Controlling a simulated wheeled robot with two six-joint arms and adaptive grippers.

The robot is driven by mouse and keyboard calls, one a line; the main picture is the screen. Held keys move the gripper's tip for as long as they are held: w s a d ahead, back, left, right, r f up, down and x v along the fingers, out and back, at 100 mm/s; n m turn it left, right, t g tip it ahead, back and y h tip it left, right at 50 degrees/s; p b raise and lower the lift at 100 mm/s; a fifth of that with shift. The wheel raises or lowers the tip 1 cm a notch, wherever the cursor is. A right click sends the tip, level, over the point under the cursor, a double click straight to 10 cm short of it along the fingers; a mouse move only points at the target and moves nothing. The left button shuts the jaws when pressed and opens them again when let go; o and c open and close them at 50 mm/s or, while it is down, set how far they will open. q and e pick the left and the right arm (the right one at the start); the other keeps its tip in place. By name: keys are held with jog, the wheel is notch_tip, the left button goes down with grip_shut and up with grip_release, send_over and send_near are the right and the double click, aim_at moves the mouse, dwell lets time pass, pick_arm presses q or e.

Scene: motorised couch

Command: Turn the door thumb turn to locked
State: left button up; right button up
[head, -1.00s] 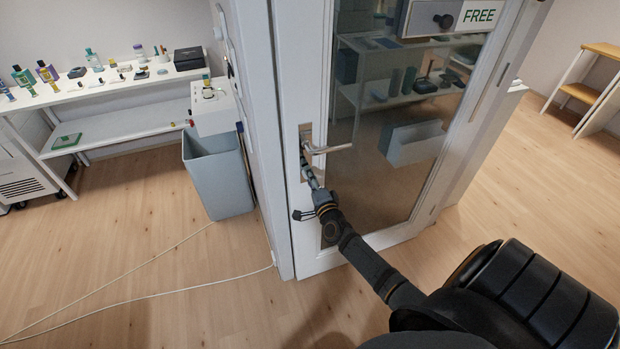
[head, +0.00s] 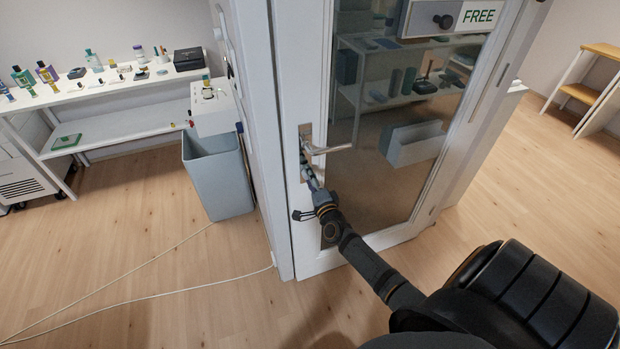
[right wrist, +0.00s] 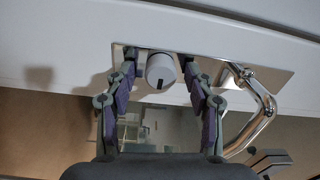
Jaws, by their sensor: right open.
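The thumb turn (right wrist: 161,70) is a round pale grey knob with a short dark mark at its lower edge. It sits on a shiny metal plate (right wrist: 270,76) on the white door (head: 302,230). My right gripper (right wrist: 158,78) is open, with one finger on each side of the knob. Small gaps seem to show between fingers and knob; contact is unclear. In the head view my right gripper (head: 306,160) is at the plate below the lever handle (head: 330,150) and hides the thumb turn. My left gripper is not in view.
The curved lever handle (right wrist: 264,115) is close to the right finger. A sign reading FREE (head: 479,15) is at the top of the door beside a dark knob (head: 443,21). A grey bin (head: 218,180) stands left of the door. A thin cable (head: 150,295) lies on the floor.

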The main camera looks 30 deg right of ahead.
jog(key=v, duration=1.2)
jog(key=shift+r, duration=0.1)
jog(key=s+a+f+n+g+y, duration=0.1)
jog(key=s+f+n+g, duration=0.25)
jog(key=f, duration=0.55)
jog(key=s+a+f+n+g+y, duration=0.1)
jog(key=s+f+n+g, duration=0.2)
jog(key=f, duration=0.7)
jog(key=s+f+n+g+y, duration=0.1)
jog(key=s+f+n, duration=0.3)
jog(key=f, duration=0.5)
jog(key=s+a+f+n+g, duration=0.1)
jog(key=s+f+n+g, duration=0.2)
jog(key=s, duration=0.6)
jog(key=s+a+f+n+g, duration=0.2)
jog(key=s+f+n+g, duration=0.1)
jog(key=s+f, duration=0.5)
jog(key=s+a+f+n+g, duration=0.1)
jog(key=s+f+n+g, duration=0.2)
jog(key=s, duration=0.7)
notch_tip(320, 180, down, 3)
jog(key=shift+s+a+r, duration=0.1)
jog(key=shift+s+a, duration=0.05)
jog(key=shift+a, duration=0.15)
